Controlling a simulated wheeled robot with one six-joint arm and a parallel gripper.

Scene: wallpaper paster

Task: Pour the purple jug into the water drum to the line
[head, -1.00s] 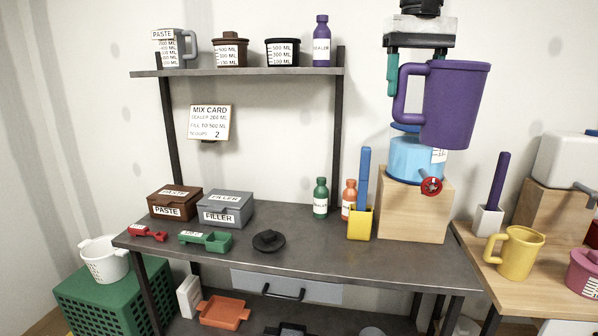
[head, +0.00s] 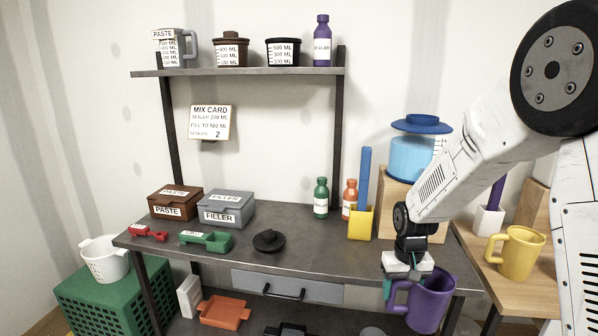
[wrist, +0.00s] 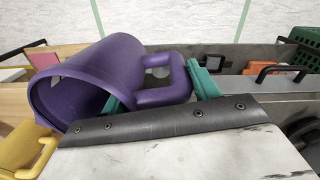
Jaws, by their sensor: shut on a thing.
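The purple jug (head: 428,304) is held low at the bench's front right edge, roughly upright in the head view. My gripper (wrist: 160,92) is shut on its handle, with teal fingers on either side. In the wrist view the jug (wrist: 98,75) shows its open mouth at the lower left; I cannot make out any liquid inside. The water drum (head: 408,160) stands at the back right, clear with blue water in it and a wide blue top (head: 421,124). My arm hides its right side and tap, and I cannot read its line.
The drum sits on a wooden block (head: 394,205). A yellow holder (head: 360,224) with a blue stick, and green (head: 321,198) and orange bottles, stand left of it. A yellow mug (head: 516,253) is on the right table. The bench's middle front is mostly clear.

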